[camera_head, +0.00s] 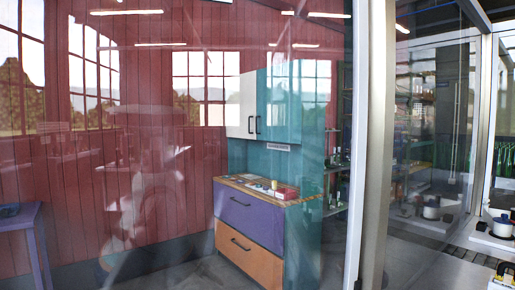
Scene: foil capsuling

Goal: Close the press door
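A large glass panel (150,140) fills the left and middle of the view. It has a light upright frame (368,150) along its right edge. A second framed glass pane (435,110) stands to the right of it, with another pale upright (482,110) beyond. I cannot tell for sure which of these is the press door, or whether it stands open or shut. Neither of my grippers can be made out.
Seen through or reflected in the glass are a cabinet (248,215) with purple and orange drawers and a purple table (25,225). Green bottles (502,158) and a white pot-like object (502,226) are at right. A small dark part (503,268) at lower right is unclear.

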